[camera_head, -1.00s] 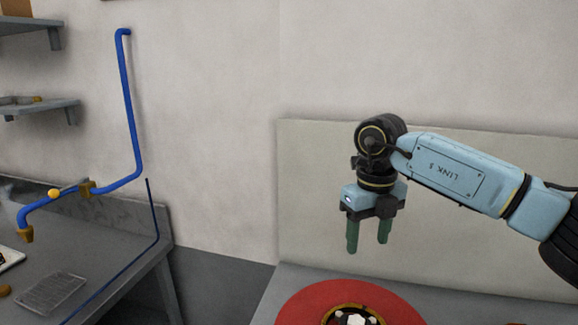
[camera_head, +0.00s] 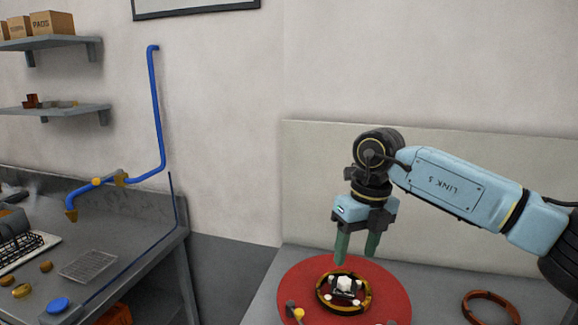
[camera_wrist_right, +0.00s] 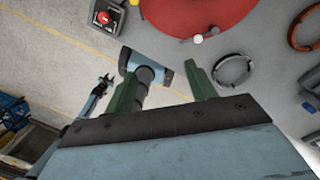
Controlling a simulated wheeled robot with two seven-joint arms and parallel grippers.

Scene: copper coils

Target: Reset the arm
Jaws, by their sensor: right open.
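My right arm comes in from the right in the head view. Its gripper (camera_head: 355,249) has two green fingers that point down, apart and with nothing between them. It hangs above and behind a red round disc (camera_head: 296,283).
Another copper ring (camera_head: 490,308) lies right of the disc. A grey workbench (camera_head: 130,220) at the left holds a wire basket (camera_head: 88,264) and a blue round part (camera_head: 58,305). A blue pipe (camera_head: 156,110) runs up the wall. Shelves (camera_head: 50,42) hold boxes.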

